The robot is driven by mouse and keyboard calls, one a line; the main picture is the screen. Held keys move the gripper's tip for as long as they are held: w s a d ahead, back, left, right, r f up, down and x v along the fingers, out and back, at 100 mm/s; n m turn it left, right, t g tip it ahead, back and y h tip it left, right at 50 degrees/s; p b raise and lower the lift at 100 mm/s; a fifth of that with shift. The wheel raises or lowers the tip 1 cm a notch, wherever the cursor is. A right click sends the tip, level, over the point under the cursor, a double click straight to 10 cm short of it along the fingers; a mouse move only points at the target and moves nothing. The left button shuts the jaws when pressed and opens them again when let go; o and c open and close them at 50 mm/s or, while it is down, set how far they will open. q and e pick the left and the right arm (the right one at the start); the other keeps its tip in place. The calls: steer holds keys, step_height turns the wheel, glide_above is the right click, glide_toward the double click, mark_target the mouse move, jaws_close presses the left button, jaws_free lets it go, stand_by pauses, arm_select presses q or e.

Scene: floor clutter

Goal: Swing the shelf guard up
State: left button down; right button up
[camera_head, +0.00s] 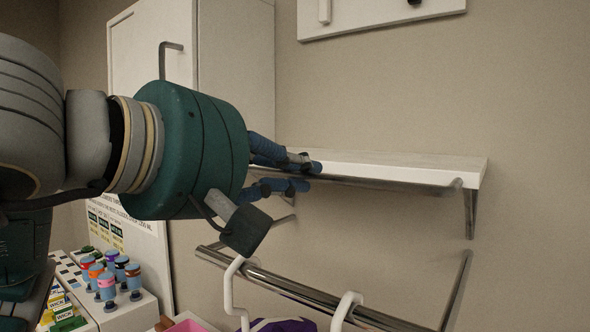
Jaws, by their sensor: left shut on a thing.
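A white wall shelf (410,165) juts out at the middle right. A thin grey metal bar (395,185), which looks like the shelf guard, runs along its front edge, close below the white top; its right end is by the right bracket. My left gripper (309,176) reaches in from the left, with one blue finger above the bar and one below. It is shut on the bar near the shelf's left part. My wrist and fingers hide the bar's left end. My right gripper is not in view.
A metal rail (300,290) runs below the shelf with white hooks (347,308) over it. A white cabinet (235,70) stands behind my arm. Small coloured bottles (107,285) stand at lower left. A white panel (375,15) hangs above; the wall space between is free.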

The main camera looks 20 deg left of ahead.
arm_select(q)
steer(key=shift+r+g+p, duration=0.3)
steer(key=shift+r+p, duration=0.15)
steer(key=shift+p, duration=0.3)
steer(key=w+d+r+g+y+p, duration=0.2)
steer(key=w+r+g+y+p, duration=0.3)
steer(key=g+p, duration=0.9)
steer(key=shift+p, duration=0.9)
steer(key=shift+w+g+y, duration=0.15)
steer(key=shift+g+y, duration=0.15)
steer(key=shift+g, duration=0.1)
steer(key=shift+f, duration=0.1)
steer(key=c, duration=1.9)
jaws_free()
steer(key=shift+a, duration=0.1)
steer(key=shift+o, duration=0.2)
steer(key=shift+s+f+t, duration=0.1)
steer(key=shift+s+t, duration=0.2)
steer(key=shift+t, duration=0.1)
